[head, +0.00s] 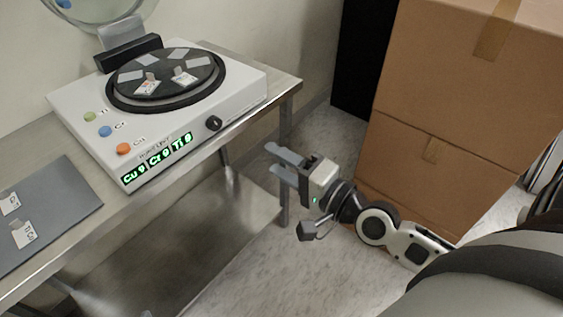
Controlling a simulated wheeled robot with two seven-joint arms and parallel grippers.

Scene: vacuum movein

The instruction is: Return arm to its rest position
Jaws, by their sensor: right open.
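My right gripper (280,162) is open and empty. It is in front of the right end of the steel table, apart from the machine, with its fingers pointing left. My right arm comes in from the lower right. The white machine (230,88) stands on the table, with a round dark plate (166,75) on top that bears several grey squares, two of them with pale labelled pieces. Its front has green, blue and orange buttons, a black knob (214,123) and a green lit display (157,157). My left gripper is not in view.
The steel table (130,203) has a lower shelf (180,255). A grey mat (60,210) with two labelled pieces lies at its left. Stacked cardboard boxes (465,100) stand right, close behind my right arm. A black object (355,60) is behind them. Some floor (335,130) is clear.

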